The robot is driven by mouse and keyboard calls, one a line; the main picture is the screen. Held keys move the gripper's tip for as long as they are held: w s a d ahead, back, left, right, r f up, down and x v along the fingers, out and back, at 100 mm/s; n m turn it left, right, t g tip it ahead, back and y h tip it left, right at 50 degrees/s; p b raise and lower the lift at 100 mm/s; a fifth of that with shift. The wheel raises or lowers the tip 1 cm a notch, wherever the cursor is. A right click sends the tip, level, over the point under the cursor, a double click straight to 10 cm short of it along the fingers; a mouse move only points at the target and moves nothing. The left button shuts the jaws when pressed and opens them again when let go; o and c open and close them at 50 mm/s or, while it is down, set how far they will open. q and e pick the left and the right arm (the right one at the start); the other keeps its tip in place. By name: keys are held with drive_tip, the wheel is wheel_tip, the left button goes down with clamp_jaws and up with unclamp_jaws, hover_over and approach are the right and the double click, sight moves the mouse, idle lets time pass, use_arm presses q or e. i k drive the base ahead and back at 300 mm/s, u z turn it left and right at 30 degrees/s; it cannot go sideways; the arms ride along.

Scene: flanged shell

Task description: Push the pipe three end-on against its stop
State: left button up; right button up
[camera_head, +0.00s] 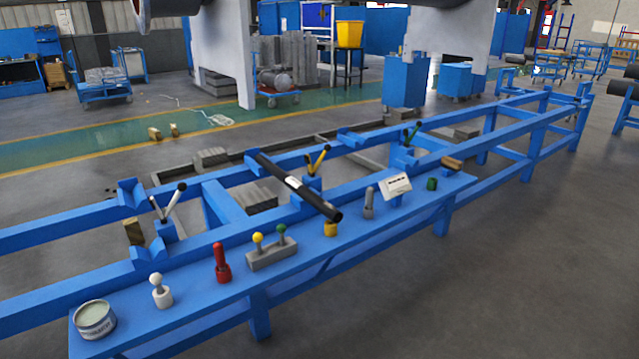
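One dark pipe (275,171) with a white label band lies slantwise across the blue frame (60,229). Its far end is at the rear rail and its near end reaches over the front shelf, close to a small yellow piece (330,229). I cannot read a number on the pipe, so I cannot tell if it is pipe three. I cannot make out which part is its stop or whether they touch. A pair of yellow levers with dark tips (318,160) stands just behind the pipe. Neither of my grippers is in view.
The front shelf holds a tin (94,319), a white knob (161,291), a red-handled piece (221,263), a grey block with yellow and green knobs (271,258), a grey bottle-like piece (369,202), a white card (396,186) and a green piece (432,184).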

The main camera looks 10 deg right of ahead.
sight(331, 212)
drive_tip(key=z, duration=0.25)
drive_tip(key=k, duration=0.3)
drive_tip(key=z, duration=1.4)
drive_tip(key=i, duration=1.05)
drive_tip(key=u, duration=0.65)
drive_tip(key=i, duration=0.8)
drive_tip(key=u, duration=0.05)
